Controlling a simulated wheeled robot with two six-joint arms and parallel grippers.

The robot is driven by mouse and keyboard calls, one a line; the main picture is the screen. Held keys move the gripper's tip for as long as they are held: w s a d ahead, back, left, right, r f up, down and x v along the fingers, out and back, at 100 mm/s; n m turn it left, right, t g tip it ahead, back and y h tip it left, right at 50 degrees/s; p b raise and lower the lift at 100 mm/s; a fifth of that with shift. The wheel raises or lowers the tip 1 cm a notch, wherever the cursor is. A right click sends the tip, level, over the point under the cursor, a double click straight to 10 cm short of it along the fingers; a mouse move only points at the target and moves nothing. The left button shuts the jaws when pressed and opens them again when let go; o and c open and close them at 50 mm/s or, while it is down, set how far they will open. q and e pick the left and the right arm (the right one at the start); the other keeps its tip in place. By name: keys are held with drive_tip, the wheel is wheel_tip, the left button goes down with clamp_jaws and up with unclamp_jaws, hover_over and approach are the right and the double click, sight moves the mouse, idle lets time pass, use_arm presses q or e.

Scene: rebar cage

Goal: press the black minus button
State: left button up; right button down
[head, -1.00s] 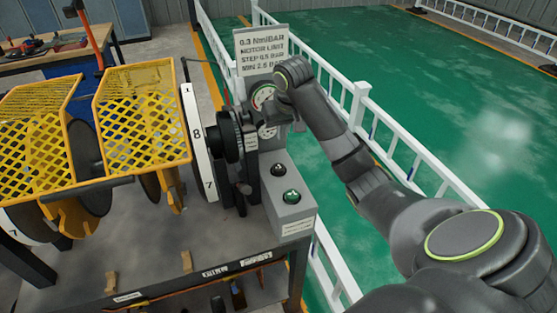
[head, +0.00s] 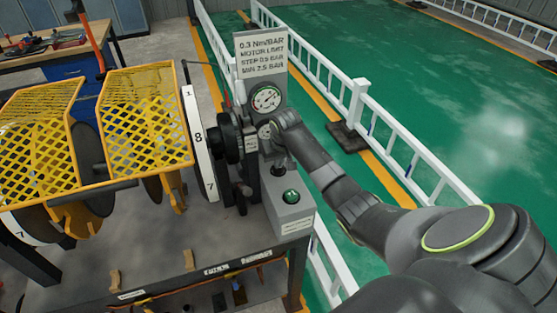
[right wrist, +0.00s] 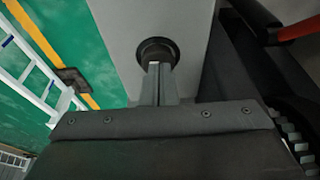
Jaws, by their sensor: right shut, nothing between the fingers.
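The black button (right wrist: 157,46) is a round black knob on the grey control box (head: 294,218), filling the upper middle of the right wrist view. A green button (head: 291,196) sits nearer the front on the same box. My right gripper (right wrist: 160,68) is shut and empty; its fingertips overlap the near part of the black button in the right wrist view. I cannot tell whether they touch it. No minus mark can be read. My left gripper is not in view.
A round gauge (head: 267,98) sits below a printed sign (head: 262,55) behind the box. A numbered white wheel (head: 198,140) and yellow mesh guards (head: 145,115) stand to the left. A white railing (head: 400,140) runs behind my right arm.

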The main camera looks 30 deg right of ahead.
sight(279, 170)
drive_tip(key=shift+f, duration=0.1)
drive_tip(key=shift+f, duration=0.6)
drive_tip(key=shift+s+f, duration=0.1)
drive_tip(key=shift+f, duration=0.2)
drive_tip(key=shift+p, duration=0.3)
wheel_tip(279, 170, up, 5)
drive_tip(key=p, duration=0.5)
drive_tip(key=shift+s+a+r+b, duration=0.1)
drive_tip(key=shift+s+r+b, duration=0.05)
drive_tip(key=shift+r+b, duration=0.3)
drive_tip(key=b+v, duration=0.1)
drive_tip(key=v, duration=0.7)
drive_tip(key=shift+r+b, duration=0.2)
drive_tip(key=shift+b, duration=0.15)
